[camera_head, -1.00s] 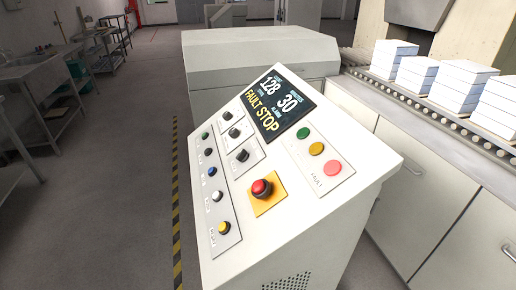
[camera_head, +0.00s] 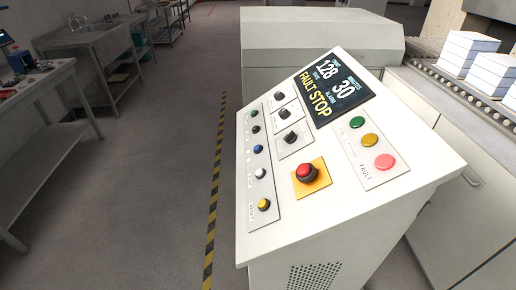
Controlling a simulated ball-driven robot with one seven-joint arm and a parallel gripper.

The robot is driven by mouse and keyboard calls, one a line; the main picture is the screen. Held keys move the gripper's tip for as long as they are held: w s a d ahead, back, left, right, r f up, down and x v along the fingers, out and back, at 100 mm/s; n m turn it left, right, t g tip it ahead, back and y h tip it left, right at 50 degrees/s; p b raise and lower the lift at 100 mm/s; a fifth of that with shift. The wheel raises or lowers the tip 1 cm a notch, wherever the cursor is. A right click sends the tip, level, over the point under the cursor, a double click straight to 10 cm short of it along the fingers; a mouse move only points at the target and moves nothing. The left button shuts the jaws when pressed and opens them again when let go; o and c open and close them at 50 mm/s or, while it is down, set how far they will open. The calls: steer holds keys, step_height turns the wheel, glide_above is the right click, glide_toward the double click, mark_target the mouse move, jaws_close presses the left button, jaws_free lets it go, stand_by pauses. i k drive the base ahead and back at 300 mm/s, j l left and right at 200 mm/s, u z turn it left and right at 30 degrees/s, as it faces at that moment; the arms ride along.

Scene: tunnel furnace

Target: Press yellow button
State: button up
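The yellow button (camera_head: 264,204) is the lowest in the left column of buttons on the control console's sloped panel (camera_head: 325,210). White, blue, green and black buttons or knobs sit above it or beside it. A separate amber-yellow indicator (camera_head: 369,140) sits in the group at the right, between a green one and a red one labelled FAULT. A large red button (camera_head: 306,172) on a yellow square plate is right of the yellow button. My gripper is not in view.
The console screen (camera_head: 332,88) reads FAULT STOP. A conveyor (camera_head: 440,70) with stacked white blocks (camera_head: 468,52) runs behind at right. Workbenches (camera_head: 40,110) stand at left. Grey floor (camera_head: 150,200) left of the yellow-black stripe (camera_head: 213,205) is clear.

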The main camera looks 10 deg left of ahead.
mark_target(263, 203)
steer(key=j+u, duration=0.15)
steer(key=u, duration=0.3)
steer(key=i+u, duration=0.15)
steer(key=u, duration=0.3)
steer(key=i+j+u, duration=0.1)
steer(key=u, duration=0.35)
steer(key=i+j+u, duration=0.1)
steer(key=u, duration=0.4)
steer(key=i, duration=2.4)
steer(key=i+z, duration=0.3)
steer(key=i, duration=0.15)
steer(key=i+j+z, duration=0.3)
steer(key=i, duration=0.15)
steer(key=i+j+z, duration=0.25)
steer(key=i, duration=0.15)
steer(key=z, duration=3.45)
